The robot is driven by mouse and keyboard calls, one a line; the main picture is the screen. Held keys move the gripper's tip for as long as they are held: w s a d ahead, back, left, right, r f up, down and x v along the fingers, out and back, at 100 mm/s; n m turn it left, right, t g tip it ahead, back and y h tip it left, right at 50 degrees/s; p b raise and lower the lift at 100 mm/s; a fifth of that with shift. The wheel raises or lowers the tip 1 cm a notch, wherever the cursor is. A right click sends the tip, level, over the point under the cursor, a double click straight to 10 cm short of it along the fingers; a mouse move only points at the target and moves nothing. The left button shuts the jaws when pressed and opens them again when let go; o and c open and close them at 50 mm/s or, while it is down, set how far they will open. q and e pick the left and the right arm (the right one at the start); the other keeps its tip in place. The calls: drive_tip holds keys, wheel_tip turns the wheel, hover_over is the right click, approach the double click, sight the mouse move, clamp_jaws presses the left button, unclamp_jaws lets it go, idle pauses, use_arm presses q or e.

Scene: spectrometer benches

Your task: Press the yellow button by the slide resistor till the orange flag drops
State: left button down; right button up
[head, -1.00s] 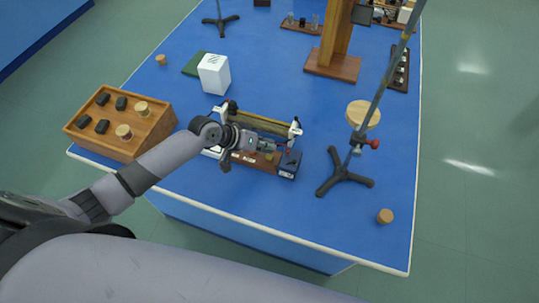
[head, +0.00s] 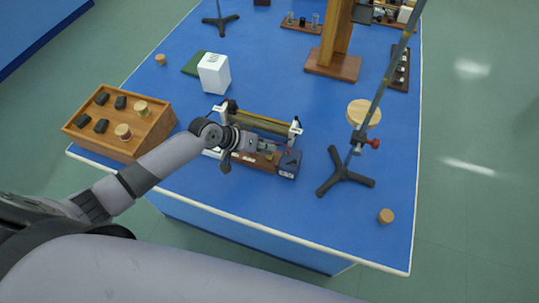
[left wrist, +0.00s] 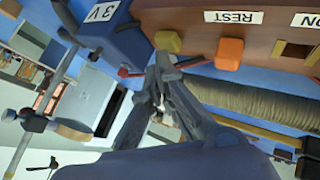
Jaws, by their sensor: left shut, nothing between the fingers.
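The slide resistor (head: 262,123) stands near the bench's front edge, on a wooden base (head: 250,158). Its wound coil (left wrist: 255,100) shows in the left wrist view. The yellow button (left wrist: 168,41) is on the wooden base, and the orange flag (left wrist: 229,53) sits to its right, below the REST label (left wrist: 233,17). A dark slot lies below the ON label (left wrist: 305,20). My left gripper (head: 271,146) is shut and empty over the base. In the left wrist view its fingertips (left wrist: 165,62) are close to the yellow button; whether they touch it I cannot tell.
A blue 3 V box (left wrist: 115,38) with red leads is beside the button. A tripod stand (head: 345,175) is to the right, a wooden box with weights (head: 130,150) to the left, and a white block (head: 214,74) behind. The front right of the bench is mostly clear.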

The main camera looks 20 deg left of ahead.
idle(0.3)
use_arm(q)
drive_tip(key=shift+f+b, duration=0.35)
drive_tip(key=shift+f, duration=0.1)
idle(0.3)
drive_tip(key=shift+r, duration=0.1)
drive_tip(key=shift+r+p, duration=0.8)
drive_tip(key=shift+p, duration=0.1)
wheel_tip(320, 180, up, 5)
drive_tip(key=p, duration=0.4)
drive_tip(key=shift+p, duration=0.4)
